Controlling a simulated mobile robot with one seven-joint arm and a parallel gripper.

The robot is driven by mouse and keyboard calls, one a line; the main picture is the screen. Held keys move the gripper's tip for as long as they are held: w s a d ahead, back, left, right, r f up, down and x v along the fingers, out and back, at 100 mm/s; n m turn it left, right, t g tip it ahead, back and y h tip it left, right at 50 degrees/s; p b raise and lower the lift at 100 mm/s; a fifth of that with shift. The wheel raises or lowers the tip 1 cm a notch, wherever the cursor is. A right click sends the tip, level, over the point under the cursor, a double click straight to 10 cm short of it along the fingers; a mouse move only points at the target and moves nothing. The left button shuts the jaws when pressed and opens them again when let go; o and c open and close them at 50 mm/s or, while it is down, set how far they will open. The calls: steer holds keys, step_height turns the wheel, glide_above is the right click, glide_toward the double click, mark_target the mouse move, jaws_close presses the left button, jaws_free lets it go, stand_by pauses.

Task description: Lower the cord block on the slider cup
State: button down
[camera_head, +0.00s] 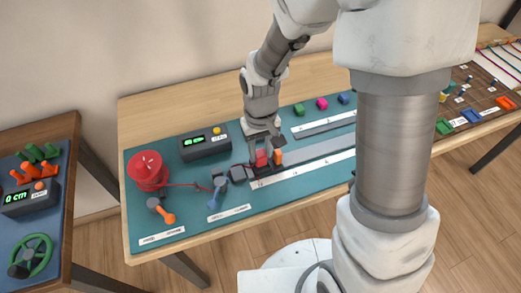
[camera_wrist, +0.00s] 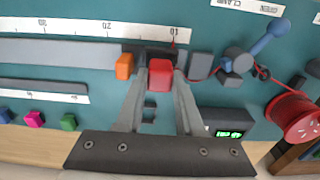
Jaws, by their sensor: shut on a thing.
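A red block (camera_head: 261,158) is held between the fingers of my gripper (camera_head: 263,155), at the left end of the grey rail. In the wrist view the red block (camera_wrist: 160,76) sits between both fingertips, over a dark slider part (camera_wrist: 158,52). That dark part is mostly covered by the block and fingers, so I cannot tell whether the block touches it. An orange piece (camera_wrist: 124,66) stands beside it on the rail and also shows in the head view (camera_head: 278,157). A thin red cord (camera_wrist: 212,72) runs toward the block from the red spool (camera_wrist: 296,117).
The spool (camera_head: 148,170), an orange-handled clamp (camera_head: 161,210) and a blue-handled clamp (camera_head: 217,190) stand left of the rail. A display box (camera_head: 205,142) is behind. Green, magenta and blue blocks (camera_head: 322,103) sit at the back. The grey rail (camera_head: 320,149) is clear further right.

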steer(key=shift+f+b, duration=0.3)
steer(key=shift+f, duration=0.25)
steer(key=shift+f+b, duration=0.4)
steer(key=shift+f, duration=0.05)
steer(key=shift+c, duration=2.3)
jaws_free()
steer(key=shift+r, duration=0.1)
step_height(320, 180, up, 8)
steer(key=p, duration=0.6)
